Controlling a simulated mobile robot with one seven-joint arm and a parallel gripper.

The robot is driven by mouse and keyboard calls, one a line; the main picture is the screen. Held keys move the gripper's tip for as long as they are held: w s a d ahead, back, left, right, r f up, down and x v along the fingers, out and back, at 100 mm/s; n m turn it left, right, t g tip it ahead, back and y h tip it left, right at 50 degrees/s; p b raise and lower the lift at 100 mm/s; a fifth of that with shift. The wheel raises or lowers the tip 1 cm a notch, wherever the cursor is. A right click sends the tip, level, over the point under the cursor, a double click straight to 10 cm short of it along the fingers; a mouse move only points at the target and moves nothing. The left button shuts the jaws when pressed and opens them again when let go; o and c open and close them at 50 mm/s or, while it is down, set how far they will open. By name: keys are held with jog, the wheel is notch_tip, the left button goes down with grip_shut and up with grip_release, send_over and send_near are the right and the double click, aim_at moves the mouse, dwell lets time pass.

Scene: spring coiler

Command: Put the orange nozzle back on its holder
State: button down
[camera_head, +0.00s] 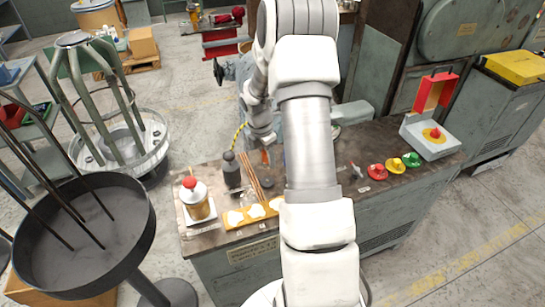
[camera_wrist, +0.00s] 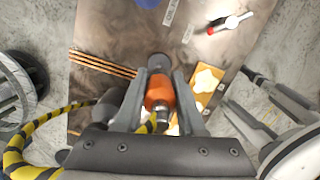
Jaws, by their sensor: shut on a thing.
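The orange nozzle (camera_wrist: 160,92) is between the two fingers of my gripper (camera_wrist: 160,84) in the wrist view. The fingers are shut on its sides. A metal fitting shows at its near end, and a yellow-and-black striped hose (camera_wrist: 48,118) runs nearby at the left. A dark round piece (camera_wrist: 159,62), which may be the holder, shows just beyond the nozzle; I cannot tell whether they touch. In the head view a bit of the orange nozzle (camera_head: 265,157) shows above the bench, left of my arm, with a dark round piece (camera_head: 267,180) close in front of it.
Coloured buttons (camera_head: 395,165) and a red-lidded box (camera_head: 430,145) are at the right.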

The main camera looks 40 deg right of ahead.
jog(key=b, duration=0.4)
send_over(270, 180)
jog(key=shift+a+f, duration=0.15)
jog(key=shift+f, duration=1.15)
jog(key=shift+a+f, duration=0.15)
jog(key=shift+f, duration=1.15)
jog(key=shift+f+b, duration=0.3)
jog(key=shift+f, duration=0.2)
jog(key=shift+f, duration=0.6)
jog(key=shift+c, duration=2.2)
grip_release()
notch_tip(270, 180, up, 30)
jog(key=a+p, duration=0.2)
jog(key=p, duration=1.2)
jog(key=shift+a+r, duration=0.15)
jog(key=shift+a, duration=0.15)
